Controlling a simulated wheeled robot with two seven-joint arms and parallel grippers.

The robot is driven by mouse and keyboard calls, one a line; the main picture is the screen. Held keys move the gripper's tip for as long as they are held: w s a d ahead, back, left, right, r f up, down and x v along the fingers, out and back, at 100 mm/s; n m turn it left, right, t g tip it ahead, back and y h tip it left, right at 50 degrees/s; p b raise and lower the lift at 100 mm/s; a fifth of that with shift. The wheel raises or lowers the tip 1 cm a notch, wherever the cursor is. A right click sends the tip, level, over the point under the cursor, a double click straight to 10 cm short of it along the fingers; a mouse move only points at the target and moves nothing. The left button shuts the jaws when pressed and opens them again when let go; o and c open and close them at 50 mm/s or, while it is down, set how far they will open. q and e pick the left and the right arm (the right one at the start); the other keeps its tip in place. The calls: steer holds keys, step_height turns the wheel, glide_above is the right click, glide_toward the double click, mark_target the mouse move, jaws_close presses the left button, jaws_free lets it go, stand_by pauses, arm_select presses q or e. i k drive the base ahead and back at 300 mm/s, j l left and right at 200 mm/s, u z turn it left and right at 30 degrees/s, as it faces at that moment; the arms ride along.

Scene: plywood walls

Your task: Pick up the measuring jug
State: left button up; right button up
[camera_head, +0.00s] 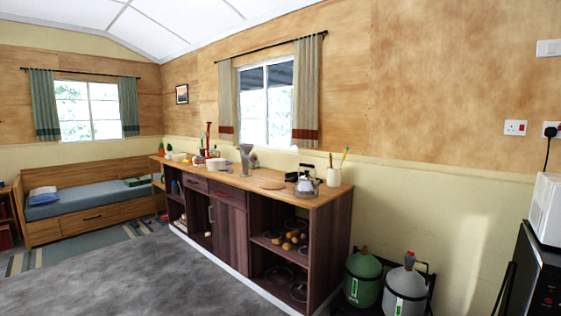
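I cannot clearly pick out a measuring jug; the objects on the long wooden counter (228,181) are small in the camera_head view. A grey upright vessel with a flared top (246,158) stands near the counter's middle, and I cannot tell what it is. A white container (215,163) stands farther back on the counter. Neither of my grippers is in view.
A metal kettle (307,184) and a white pot with sticks (334,176) stand at the counter's near end. Gas bottles (362,279) stand on the floor beside it. The grey floor (150,275) in front is clear. A bed (85,200) stands at the far left.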

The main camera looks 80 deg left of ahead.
mark_target(200, 159)
steer(key=u, duration=3.45)
